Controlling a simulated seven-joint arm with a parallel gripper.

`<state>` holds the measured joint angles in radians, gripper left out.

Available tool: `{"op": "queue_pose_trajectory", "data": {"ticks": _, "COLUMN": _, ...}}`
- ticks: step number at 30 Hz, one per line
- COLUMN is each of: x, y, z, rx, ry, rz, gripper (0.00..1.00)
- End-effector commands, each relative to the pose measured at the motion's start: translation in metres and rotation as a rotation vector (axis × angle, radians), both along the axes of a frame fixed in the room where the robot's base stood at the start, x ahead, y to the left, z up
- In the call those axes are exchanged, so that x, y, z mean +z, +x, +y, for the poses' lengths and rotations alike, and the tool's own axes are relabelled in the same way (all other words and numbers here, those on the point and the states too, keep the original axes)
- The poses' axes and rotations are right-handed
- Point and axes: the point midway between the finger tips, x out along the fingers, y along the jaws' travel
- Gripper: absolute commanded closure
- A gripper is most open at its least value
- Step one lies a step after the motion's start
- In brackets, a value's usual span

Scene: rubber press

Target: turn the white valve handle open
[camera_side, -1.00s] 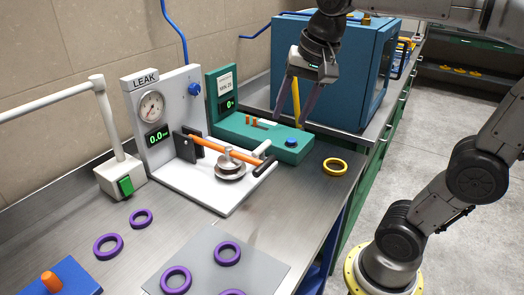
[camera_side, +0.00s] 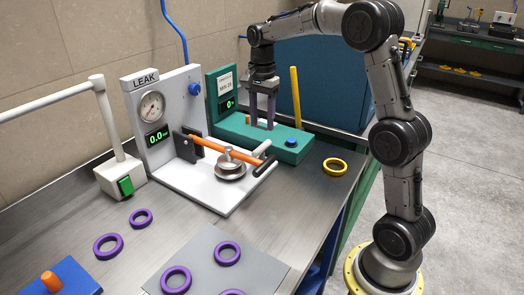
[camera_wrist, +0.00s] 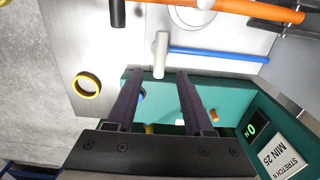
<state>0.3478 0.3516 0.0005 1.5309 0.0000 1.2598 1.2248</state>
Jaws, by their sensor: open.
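The white valve handle (camera_side: 262,148) is a short white bar beside the orange lever at the right of the white LEAK station. In the wrist view the handle (camera_wrist: 160,52) joins a blue rod. My gripper (camera_side: 262,127) is open and empty, fingers pointing down, over the front part of the teal station. In the wrist view the handle's near end shows between the tips of my gripper (camera_wrist: 160,72). The side view shows the tips just above and behind the handle. I cannot tell whether they touch it.
The teal station (camera_side: 290,153) with an upright yellow bar (camera_side: 296,100) stands behind. A yellow ring (camera_side: 335,166) lies to the right, purple rings (camera_side: 108,244) in front.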

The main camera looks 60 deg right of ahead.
Motion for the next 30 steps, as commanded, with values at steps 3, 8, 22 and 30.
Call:
{"op": "queue_pose_trajectory", "data": {"ticks": 3, "x": -0.025, "y": -0.001, "z": 0.001, "rx": 0.001, "ry": 0.001, "rz": 0.004, "gripper": 0.48}}
{"op": "queue_pose_trajectory", "data": {"ticks": 8, "x": -0.056, "y": -0.001, "z": 0.001, "rx": 0.002, "ry": 0.002, "rz": 0.004, "gripper": 0.48}}
{"op": "queue_pose_trajectory", "data": {"ticks": 22, "x": -0.105, "y": 0.000, "z": 0.001, "rx": 0.002, "ry": 0.000, "rz": -0.001, "gripper": 0.48}}
{"op": "queue_pose_trajectory", "data": {"ticks": 30, "x": -0.106, "y": 0.000, "z": 0.001, "rx": 0.002, "ry": 0.000, "rz": -0.001, "gripper": 0.50}}
